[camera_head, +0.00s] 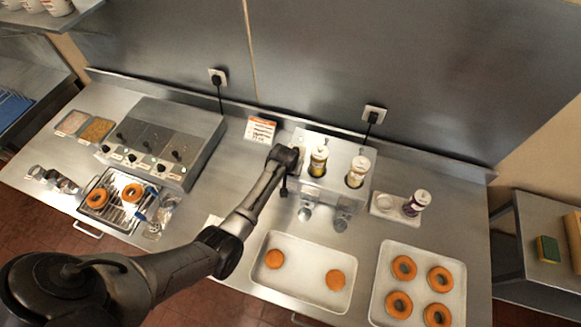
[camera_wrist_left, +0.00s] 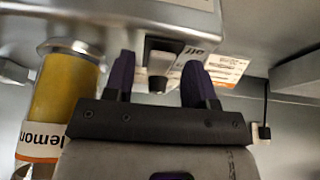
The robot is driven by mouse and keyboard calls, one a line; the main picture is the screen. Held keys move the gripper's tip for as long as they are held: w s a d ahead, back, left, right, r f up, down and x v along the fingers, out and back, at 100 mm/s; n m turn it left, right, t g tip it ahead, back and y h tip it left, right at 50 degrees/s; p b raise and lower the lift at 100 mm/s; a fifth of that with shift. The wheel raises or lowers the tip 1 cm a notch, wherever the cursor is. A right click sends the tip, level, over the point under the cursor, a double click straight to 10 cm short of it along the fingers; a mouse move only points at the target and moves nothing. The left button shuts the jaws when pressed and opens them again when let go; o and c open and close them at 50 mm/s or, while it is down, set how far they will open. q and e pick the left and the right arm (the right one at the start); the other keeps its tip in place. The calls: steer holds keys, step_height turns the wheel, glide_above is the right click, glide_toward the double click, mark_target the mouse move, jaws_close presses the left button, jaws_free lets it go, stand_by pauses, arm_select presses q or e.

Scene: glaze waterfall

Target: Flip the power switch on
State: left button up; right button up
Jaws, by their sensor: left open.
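In the head view, my left gripper (camera_head: 285,185) is at the left end of the dispenser (camera_head: 338,160) and hides the switch there. My right gripper is in neither view.
A yellow lemon bottle (camera_wrist_left: 65,95) stands close beside my left gripper. A second bottle (camera_head: 357,171) sits in the dispenser. An orange-and-white card (camera_head: 260,130) stands behind. Trays with doughnuts (camera_head: 305,272) lie in front, and a control box (camera_head: 158,140) stands left.

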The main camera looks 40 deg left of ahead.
arm_select(q)
steer(key=c, duration=0.9)
steer(key=shift+w+r+g+p, duration=0.1)
steer(key=shift+r+g+p, duration=0.25)
steer(key=shift+p, duration=0.35)
steer(key=shift+w+a+f+g+h, duration=0.1)
steer(key=shift+f+g+h, duration=0.2)
steer(key=shift+g, duration=0.25)
steer(key=o, duration=0.9)
steer(key=shift+r, duration=0.1)
